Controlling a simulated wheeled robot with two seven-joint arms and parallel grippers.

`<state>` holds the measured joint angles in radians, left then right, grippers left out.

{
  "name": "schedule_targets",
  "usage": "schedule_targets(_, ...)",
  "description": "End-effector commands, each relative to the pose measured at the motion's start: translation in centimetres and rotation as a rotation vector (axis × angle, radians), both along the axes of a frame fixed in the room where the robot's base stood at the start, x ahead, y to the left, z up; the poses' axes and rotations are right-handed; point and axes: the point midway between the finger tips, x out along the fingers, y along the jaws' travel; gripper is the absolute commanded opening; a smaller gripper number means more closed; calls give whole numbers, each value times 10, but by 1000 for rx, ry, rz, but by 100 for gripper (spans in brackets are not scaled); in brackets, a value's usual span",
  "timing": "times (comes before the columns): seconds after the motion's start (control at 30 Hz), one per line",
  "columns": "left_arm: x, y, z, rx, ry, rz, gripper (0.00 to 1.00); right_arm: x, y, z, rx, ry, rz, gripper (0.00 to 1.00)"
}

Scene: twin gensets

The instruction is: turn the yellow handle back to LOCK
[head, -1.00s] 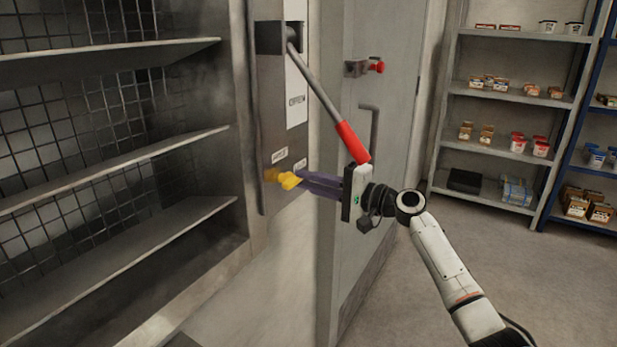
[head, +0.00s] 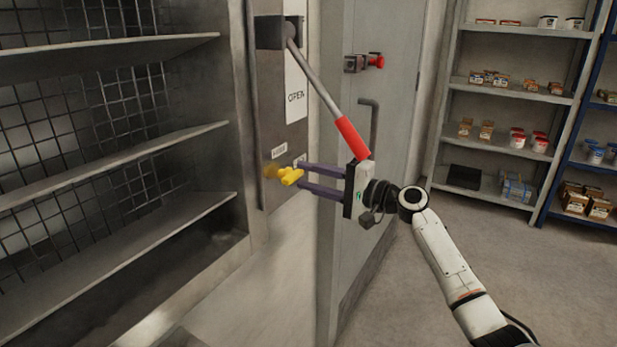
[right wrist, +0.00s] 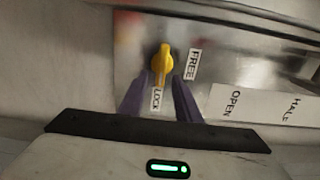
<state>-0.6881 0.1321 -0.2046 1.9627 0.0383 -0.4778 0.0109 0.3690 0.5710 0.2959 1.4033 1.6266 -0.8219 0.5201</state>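The yellow handle (head: 290,176) sits on the grey panel left of my right gripper. In the right wrist view the fingertips (right wrist: 160,83) stand on either side of the handle's lower end, with visible gaps; contact is not seen. My left gripper is not in view.
A lever with a red grip (head: 352,138) slants down close above my right gripper. An open grey door (head: 385,90) with a bar handle stands behind it. Empty shelves (head: 110,165) are at left. Stocked shelving (head: 500,90) is at back right, with clear floor before it.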

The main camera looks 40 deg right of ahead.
Motion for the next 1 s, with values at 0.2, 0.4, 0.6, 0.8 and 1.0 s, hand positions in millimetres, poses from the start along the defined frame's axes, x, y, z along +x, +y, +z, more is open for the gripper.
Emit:
schedule_targets(0.2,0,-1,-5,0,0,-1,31,-36,-15,-3,-2,3,-2,30)
schedule_targets(0.4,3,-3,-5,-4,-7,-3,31,-70,-29,-2,-1,3,-2,30)
schedule_targets(0.6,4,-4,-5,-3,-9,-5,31,-88,-37,-1,1,1,-1,30)
schedule_targets(0.8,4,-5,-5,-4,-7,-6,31,-90,-38,0,1,0,-1,30)
schedule_targets(1.0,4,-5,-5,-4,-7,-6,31,-90,-38,0,1,0,-1,30)
